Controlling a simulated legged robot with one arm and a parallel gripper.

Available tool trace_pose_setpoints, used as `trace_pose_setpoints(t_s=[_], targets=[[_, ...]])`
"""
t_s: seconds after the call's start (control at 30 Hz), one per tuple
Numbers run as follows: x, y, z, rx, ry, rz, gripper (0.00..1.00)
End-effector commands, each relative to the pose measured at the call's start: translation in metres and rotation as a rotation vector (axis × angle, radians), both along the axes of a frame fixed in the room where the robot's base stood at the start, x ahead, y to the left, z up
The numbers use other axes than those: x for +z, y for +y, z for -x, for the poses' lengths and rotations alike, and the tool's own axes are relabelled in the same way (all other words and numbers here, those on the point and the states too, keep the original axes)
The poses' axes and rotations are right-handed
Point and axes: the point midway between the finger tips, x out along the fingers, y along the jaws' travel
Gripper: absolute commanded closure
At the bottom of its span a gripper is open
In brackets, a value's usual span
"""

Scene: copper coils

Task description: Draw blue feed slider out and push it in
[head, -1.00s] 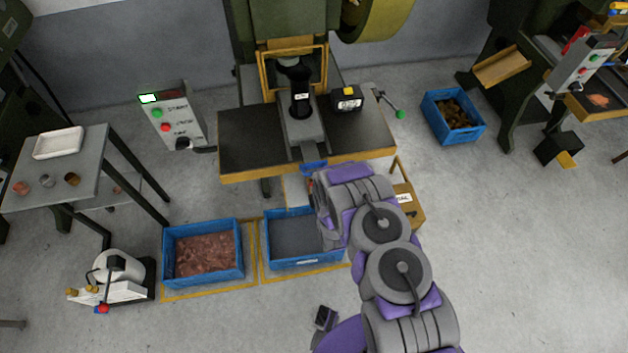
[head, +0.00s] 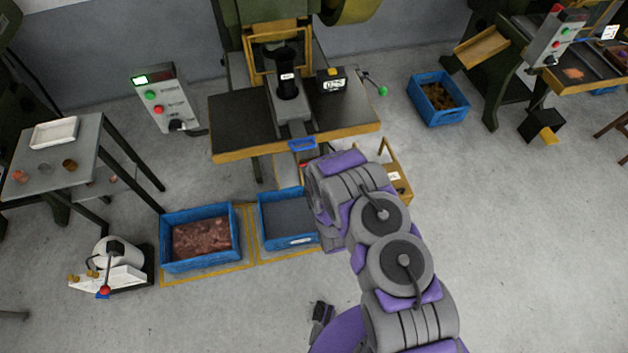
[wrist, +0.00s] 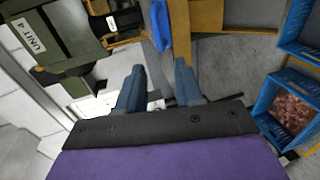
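The blue feed slider handle (head: 302,144) sticks out at the front edge of the dark press table, below the grey feed channel (head: 293,115). In the wrist view the blue handle (wrist: 161,25) is at the top, a little beyond my fingertips and roughly in line with the gap between them. My gripper (wrist: 160,66) is open, with its two blue-grey fingers apart and nothing between them. It is not touching the handle. In the head view my arm hides the gripper.
The press table (head: 240,125) carries a black box with a yellow button (head: 332,80). Below are a blue bin of copper pieces (head: 203,240) and a blue bin with a grey inside (head: 288,218). A control box (head: 165,100) stands left.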

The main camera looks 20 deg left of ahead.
Motion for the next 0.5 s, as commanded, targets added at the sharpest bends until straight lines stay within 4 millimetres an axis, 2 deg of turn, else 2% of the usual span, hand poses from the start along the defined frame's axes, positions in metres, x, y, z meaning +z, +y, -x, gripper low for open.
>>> trace_pose_setpoints(t_s=[0.03, 0.17, 0.33, 0.5], targets=[[0.000, 0.000, 0.000, -0.002, 0.003, -0.007, 0.70], [-0.004, 0.000, -0.003, -0.024, 0.050, -0.100, 0.82], [-0.014, 0.002, -0.010, -0.090, 0.200, -0.400, 0.99], [-0.025, 0.004, -0.016, -0.157, 0.389, -0.756, 1.00]])
